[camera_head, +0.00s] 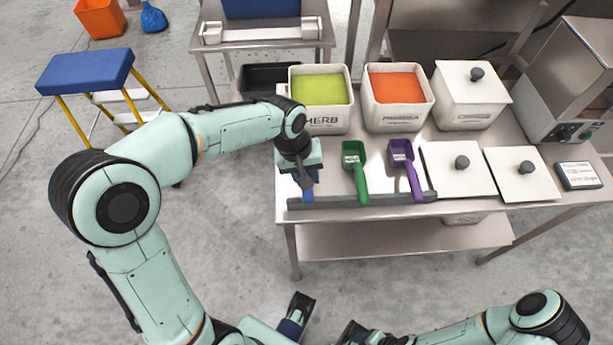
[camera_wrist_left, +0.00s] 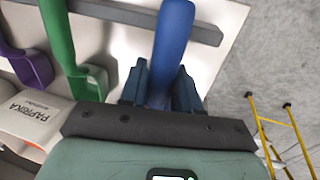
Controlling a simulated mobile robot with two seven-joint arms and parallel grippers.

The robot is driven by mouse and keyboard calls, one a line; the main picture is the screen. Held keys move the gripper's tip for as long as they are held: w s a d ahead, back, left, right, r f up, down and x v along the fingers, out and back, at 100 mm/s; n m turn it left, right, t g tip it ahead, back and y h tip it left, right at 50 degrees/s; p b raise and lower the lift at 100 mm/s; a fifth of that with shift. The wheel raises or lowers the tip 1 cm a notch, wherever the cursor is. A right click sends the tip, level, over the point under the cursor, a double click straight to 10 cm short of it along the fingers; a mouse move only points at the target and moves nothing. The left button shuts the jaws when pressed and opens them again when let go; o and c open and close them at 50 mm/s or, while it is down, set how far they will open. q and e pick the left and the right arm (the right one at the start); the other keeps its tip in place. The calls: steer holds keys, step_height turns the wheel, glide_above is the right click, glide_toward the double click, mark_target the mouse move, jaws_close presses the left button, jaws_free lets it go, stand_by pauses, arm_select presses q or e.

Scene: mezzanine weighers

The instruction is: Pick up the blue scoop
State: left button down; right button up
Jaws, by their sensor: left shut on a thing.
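The blue scoop (camera_head: 307,193) is at the left end of the steel table, mostly hidden under my left gripper (camera_head: 303,180) in the head view. In the left wrist view its blue handle (camera_wrist_left: 172,45) runs between the two dark fingers of my left gripper (camera_wrist_left: 160,88), which is shut on it. The handle's outer end reaches over the grey rail (camera_wrist_left: 130,15). The scoop's bowl is hidden. I cannot tell whether the scoop is clear of the table.
A green scoop (camera_head: 358,175) and a purple scoop (camera_head: 406,170) lie right of the left gripper. Behind are a green-filled herb bin (camera_head: 320,121), an orange-filled paprika bin (camera_head: 398,117) and a lidded bin (camera_head: 468,105). Two white lids (camera_head: 455,182) (camera_head: 520,185) lie at the right.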

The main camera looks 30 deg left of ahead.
arm_select(q)
step_height(320, 180, up, 17)
steer(key=p, duration=0.3)
steer(key=shift+r, duration=0.2)
stand_by(0.8)
